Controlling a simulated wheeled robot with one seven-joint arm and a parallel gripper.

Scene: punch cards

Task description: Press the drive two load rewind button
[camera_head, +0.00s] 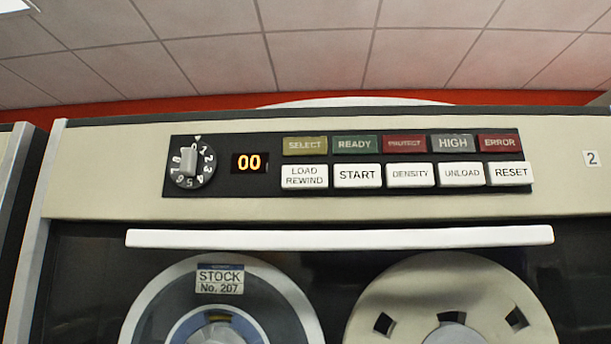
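The load rewind button (304,176) is a white rectangular key marked "LOAD REWIND". It is at the left end of the lower row on the black control panel (260,184). The panel is on a beige tape drive (100,170), with a "2" label (592,158) at the right. The button is in full view with nothing in front of it. My gripper is not in view.
START (357,175), DENSITY, UNLOAD and RESET keys continue the lower row. Coloured indicators sit above. A rotary dial (190,162) and a "00" display (249,163) are left. A white bar (340,239) juts below, above two tape reels.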

